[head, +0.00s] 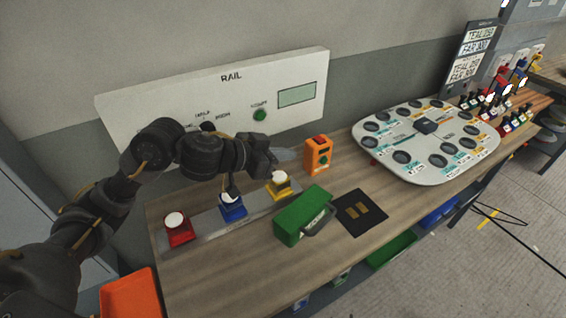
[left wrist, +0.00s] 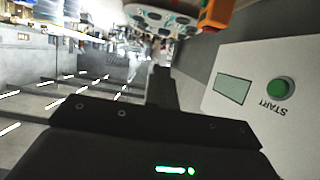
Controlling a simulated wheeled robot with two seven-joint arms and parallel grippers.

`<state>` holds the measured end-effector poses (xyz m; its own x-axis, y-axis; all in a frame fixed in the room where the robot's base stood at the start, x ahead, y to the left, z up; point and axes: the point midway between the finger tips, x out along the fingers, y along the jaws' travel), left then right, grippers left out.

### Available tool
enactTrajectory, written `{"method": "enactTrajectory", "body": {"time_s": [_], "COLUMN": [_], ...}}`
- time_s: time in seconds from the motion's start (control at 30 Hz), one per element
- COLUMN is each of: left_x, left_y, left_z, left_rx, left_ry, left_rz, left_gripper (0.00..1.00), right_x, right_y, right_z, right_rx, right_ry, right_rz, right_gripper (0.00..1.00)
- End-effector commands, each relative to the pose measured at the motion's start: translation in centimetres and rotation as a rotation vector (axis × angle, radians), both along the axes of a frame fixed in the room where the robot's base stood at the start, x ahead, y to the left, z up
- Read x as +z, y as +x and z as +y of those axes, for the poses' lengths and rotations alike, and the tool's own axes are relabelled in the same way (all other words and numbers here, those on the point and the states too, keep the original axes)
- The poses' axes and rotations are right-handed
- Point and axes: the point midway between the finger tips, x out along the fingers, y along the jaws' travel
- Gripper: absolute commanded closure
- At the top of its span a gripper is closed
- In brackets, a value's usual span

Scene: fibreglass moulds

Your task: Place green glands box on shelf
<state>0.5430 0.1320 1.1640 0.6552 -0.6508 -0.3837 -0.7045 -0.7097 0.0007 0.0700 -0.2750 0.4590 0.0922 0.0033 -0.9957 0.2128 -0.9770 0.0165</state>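The green box (head: 300,214) sits on the wooden bench, with a grey handle-like part on its right side. My left gripper (head: 284,156) is above the bench, behind the green box and in front of the RAIL panel, apart from both. In the left wrist view its fingers (left wrist: 162,88) show as one dark bar in the middle, shut with nothing visible between them. A lower shelf under the bench shows only in part, with a green bin (head: 391,250) and a blue bin (head: 438,213) on it. My right gripper is not in view.
Red, blue and yellow button blocks (head: 179,229) stand in a row left of the green box. An orange device (head: 318,154) stands behind it. A black mat (head: 360,213) lies to its right. A white board (head: 428,140) fills the bench farther right. An orange bin (head: 131,294) is front left.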

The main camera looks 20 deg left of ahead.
Motion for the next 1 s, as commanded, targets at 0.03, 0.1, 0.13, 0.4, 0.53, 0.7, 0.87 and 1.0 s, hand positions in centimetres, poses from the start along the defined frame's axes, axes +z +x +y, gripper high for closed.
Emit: {"method": "enactTrajectory", "body": {"time_s": [0.03, 0.1, 0.13, 0.4, 0.53, 0.7, 0.87, 1.0], "left_x": [0.27, 0.41, 0.33, 0.40, 0.41, 0.42, 0.43, 0.43], "left_y": [0.00, 0.00, -0.02, -0.01, -0.01, -0.01, -0.01, -0.01], "left_z": [0.00, 0.00, 0.01, -0.02, -0.02, -0.02, -0.02, -0.02], "left_rx": [-0.001, 0.000, 0.000, 0.000, 0.000, 0.000, 0.000, 0.000], "left_ry": [0.001, 0.001, 0.002, 0.001, 0.001, 0.001, 0.000, 0.000], "left_rz": [-0.001, -0.001, 0.001, 0.000, -0.001, -0.001, -0.001, -0.001], "left_gripper": [1.00, 1.00, 1.00, 0.96, 0.79, 0.56, 0.35, 0.20], "right_x": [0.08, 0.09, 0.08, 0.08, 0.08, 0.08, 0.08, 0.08], "right_y": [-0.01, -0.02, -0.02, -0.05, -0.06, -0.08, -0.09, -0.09], "right_z": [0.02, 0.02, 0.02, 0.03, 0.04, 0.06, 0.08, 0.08], "right_rx": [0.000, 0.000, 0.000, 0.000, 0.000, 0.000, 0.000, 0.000], "right_ry": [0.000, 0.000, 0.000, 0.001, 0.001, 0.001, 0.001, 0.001], "right_rz": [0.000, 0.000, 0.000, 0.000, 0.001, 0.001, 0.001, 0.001], "right_gripper": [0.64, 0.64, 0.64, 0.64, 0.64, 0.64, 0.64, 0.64]}}
